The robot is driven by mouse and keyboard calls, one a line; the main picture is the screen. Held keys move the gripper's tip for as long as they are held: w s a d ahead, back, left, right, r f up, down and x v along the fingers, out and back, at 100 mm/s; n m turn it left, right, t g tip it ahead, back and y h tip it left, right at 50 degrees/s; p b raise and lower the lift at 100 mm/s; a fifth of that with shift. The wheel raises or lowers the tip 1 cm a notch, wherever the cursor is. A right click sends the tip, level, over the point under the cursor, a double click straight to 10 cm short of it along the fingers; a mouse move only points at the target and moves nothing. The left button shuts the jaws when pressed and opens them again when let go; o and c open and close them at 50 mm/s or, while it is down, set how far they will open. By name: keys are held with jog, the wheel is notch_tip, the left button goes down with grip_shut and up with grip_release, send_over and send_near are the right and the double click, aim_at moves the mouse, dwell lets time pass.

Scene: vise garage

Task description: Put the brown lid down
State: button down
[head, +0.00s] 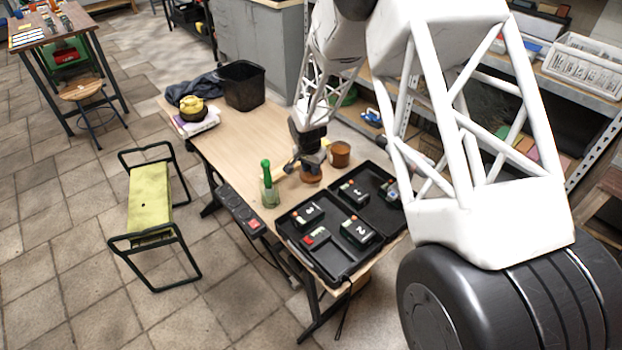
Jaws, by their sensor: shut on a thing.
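My gripper (309,163) points down over the wooden table (240,128) and is shut on the brown lid (312,176). The lid is small in the head view and partly hidden by the gripper. I cannot tell whether it touches the tabletop. A brown round pot (340,154) stands just right of the gripper, apart from the lid.
A black open case (340,277) with several dark boxes lies in front of the gripper. The tabletop between is clear.

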aim_at(310, 172)
jog(key=shift+f, duration=0.75)
jog(key=shift+f, duration=1.85)
jog(key=shift+f, duration=0.15)
jog(key=c, duration=0.9)
grip_release()
jog(key=r, duration=0.7)
jog(key=s+r, duration=0.1)
jog(key=r, duration=0.3)
jog(key=shift+s+a+r, duration=0.1)
jog(key=shift+a+r, duration=0.2)
jog(key=shift+r, duration=0.3)
